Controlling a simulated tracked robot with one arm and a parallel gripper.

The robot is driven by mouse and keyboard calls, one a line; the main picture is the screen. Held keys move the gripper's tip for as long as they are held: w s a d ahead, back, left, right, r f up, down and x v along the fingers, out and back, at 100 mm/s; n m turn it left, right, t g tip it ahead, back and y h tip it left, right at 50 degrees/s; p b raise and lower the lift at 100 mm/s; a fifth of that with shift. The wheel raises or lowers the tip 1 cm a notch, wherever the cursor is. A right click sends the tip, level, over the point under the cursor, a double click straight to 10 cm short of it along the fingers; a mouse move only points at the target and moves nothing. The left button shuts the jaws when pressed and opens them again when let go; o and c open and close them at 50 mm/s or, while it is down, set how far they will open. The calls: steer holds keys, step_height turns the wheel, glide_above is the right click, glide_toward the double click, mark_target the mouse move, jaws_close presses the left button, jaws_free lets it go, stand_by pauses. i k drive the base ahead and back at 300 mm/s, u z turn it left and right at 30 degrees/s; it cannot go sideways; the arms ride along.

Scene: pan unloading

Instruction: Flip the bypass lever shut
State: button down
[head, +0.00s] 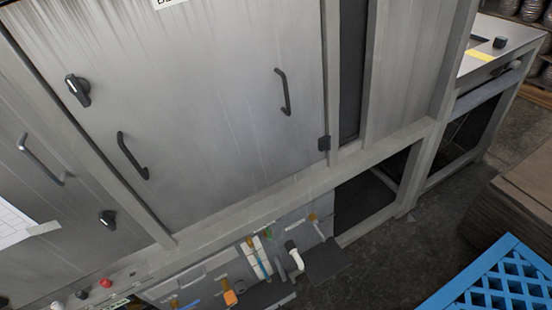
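A low panel (213,270) of piping and small coloured fittings shows at the bottom centre, below the big grey metal cabinet. On it are an orange fitting (230,297), a small orange piece (313,218), a green piece (268,233), a blue strip (263,268) and a white bent pipe (296,258). I cannot tell which of these, if any, is the bypass lever, or how it is set. My gripper is not in view.
The cabinet door (200,100) has dark handles and a black latch (77,90). A red button (106,283) is at lower left. A blue lattice crate (495,280) and a brown stack (520,200) stand at right. Dark floor (400,250) lies between.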

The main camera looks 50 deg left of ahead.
mark_target(270, 239)
steer(key=k, duration=0.5)
steer(key=u, duration=0.75)
steer(key=i, duration=0.6)
steer(key=z, duration=0.25)
